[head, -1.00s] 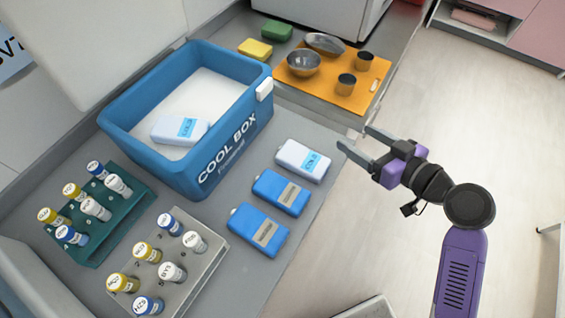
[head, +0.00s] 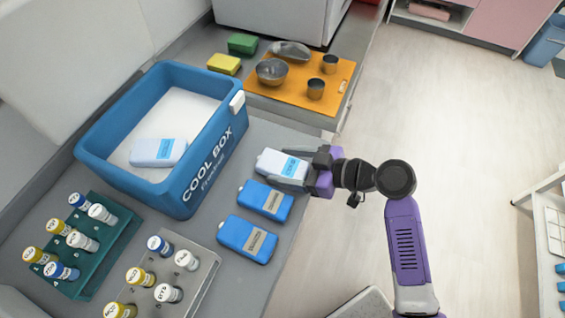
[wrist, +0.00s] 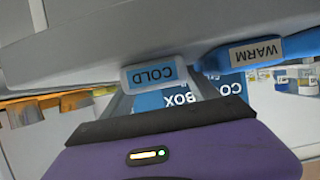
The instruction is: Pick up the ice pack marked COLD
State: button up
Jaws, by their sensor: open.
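The white ice pack with a light blue COLD label (head: 277,163) lies on the grey counter, right of the cool box. It also shows in the wrist view (wrist: 150,75), label upside down. My gripper (head: 286,168) is open at this pack, with its fingers on either side of the pack's right part. In the wrist view the fingers (wrist: 160,97) reach toward the pack. I cannot tell whether they touch it. A second white pack with a light blue label (head: 157,152) lies inside the blue cool box (head: 205,165); its text is unreadable.
Two blue packs (head: 265,201) (head: 246,239) lie beside the COLD pack; one reads WARM in the wrist view (wrist: 262,55). A green rack (head: 118,240) and a grey rack (head: 208,262) hold capped tubes. An orange board (head: 290,103) carries metalware. Open floor lies right.

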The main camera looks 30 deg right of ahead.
jog(key=shift+w+a+f, duration=0.25)
jog(key=shift+w, duration=0.1)
jog(key=c, duration=1.3)
jog(key=shift+r, duration=0.1)
jog(key=shift+c, duration=0.2)
